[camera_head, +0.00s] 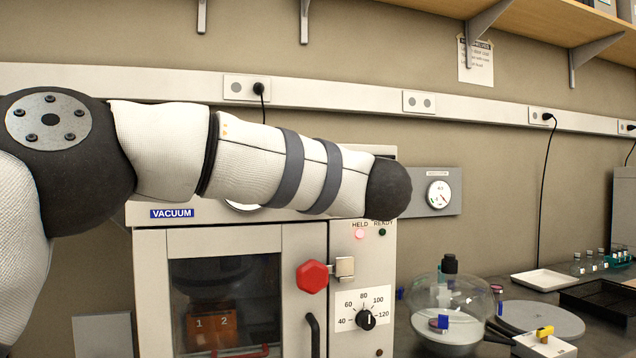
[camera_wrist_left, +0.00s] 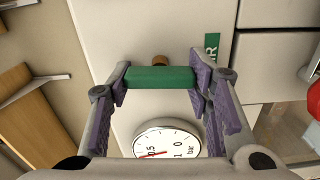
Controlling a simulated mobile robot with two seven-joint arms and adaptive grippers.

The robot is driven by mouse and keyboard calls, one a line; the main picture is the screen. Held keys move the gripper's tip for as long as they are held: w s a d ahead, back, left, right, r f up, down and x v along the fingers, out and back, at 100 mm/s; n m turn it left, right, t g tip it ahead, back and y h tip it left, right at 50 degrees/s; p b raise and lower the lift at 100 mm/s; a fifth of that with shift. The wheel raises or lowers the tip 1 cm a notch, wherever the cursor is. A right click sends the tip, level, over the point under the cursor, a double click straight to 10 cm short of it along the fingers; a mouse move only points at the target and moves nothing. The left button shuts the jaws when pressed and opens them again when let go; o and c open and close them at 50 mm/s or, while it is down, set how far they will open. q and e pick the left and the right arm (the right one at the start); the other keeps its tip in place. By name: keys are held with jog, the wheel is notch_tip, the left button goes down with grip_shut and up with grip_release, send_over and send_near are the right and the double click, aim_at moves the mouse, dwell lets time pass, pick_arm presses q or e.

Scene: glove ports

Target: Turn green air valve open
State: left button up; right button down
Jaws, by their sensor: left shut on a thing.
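The green air valve handle (camera_wrist_left: 160,78) shows in the left wrist view as a green bar lying crosswise in the picture, with a brass-coloured stem behind it. My left gripper (camera_wrist_left: 161,80) is shut on it, with one purple-padded finger at each end of the bar. A green label (camera_wrist_left: 212,47) ending in "R" sits beside the valve. In the head view my left arm crosses in front of the vacuum oven (camera_head: 305,235) and hides the valve and the gripper. My right gripper is in neither view.
A round bar gauge (camera_wrist_left: 168,141) sits near the valve. On the oven are a red knob (camera_head: 312,277), a temperature dial (camera_head: 366,319) and a lit red HELD lamp (camera_head: 359,234). A glass vessel (camera_head: 450,310) and white tray (camera_head: 544,280) stand on the bench at right.

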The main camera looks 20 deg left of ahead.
pick_arm(q)
jog(key=shift+n, duration=0.5)
jog(key=o, duration=1.2)
jog(key=shift+c, duration=0.2)
jog(key=v, duration=1.2)
